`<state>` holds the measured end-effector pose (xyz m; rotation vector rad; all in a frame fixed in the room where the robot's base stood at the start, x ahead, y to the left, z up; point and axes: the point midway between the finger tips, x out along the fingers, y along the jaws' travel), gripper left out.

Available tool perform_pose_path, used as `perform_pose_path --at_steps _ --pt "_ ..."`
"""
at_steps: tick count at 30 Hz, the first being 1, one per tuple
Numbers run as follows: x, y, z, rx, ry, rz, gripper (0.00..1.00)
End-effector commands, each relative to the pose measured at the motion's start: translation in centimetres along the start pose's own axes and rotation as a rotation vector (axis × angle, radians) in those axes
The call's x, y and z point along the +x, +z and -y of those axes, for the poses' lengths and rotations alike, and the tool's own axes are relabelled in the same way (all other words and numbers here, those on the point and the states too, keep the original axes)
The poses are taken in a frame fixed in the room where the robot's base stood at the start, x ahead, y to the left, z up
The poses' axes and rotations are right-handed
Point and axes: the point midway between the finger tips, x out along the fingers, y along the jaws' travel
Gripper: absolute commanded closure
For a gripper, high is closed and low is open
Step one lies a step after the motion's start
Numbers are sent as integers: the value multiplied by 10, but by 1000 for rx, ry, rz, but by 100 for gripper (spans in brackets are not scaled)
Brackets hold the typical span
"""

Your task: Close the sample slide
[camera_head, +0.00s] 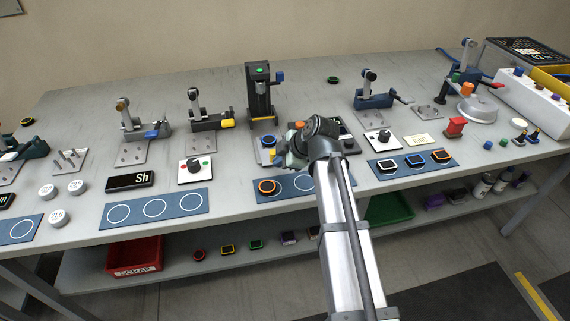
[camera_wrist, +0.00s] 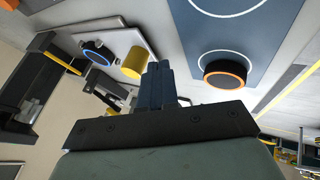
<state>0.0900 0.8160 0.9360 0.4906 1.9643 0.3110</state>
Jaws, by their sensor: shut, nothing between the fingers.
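The sample slide (camera_head: 263,152) appears to be the light plate in front of the tall black station (camera_head: 261,95), out on the near side. In the wrist view the light plate (camera_wrist: 118,22) carries a blue-ringed black puck (camera_wrist: 98,50) and has a yellow knob (camera_wrist: 132,63) at its edge. My gripper (camera_wrist: 160,68) is shut and empty, with its fingertips close beside the knob; I cannot tell whether they touch it. In the head view my gripper (camera_head: 291,158) is just right of the plate, and the wrist hides its fingertips.
A blue mat (camera_head: 288,189) with an orange-ringed puck (camera_head: 268,187) lies nearer the front edge. A dial box (camera_head: 195,170) stands left, and another dial box (camera_head: 381,140) stands right. Toggle clamps (camera_head: 207,122) line the back. The bench behind the clamps is mostly clear.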

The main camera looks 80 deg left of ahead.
Motion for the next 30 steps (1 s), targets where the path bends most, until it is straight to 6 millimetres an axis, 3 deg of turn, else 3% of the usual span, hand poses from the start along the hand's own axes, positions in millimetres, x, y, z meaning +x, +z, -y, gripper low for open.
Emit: perform_pose_path --at_steps 4,20,26,30 --pt "5 0 -9 0 0 0 100" --pt "8 0 -15 0 0 0 100" --pt "23 0 -45 -1 -1 0 100" --pt "42 0 -80 -1 0 0 100"
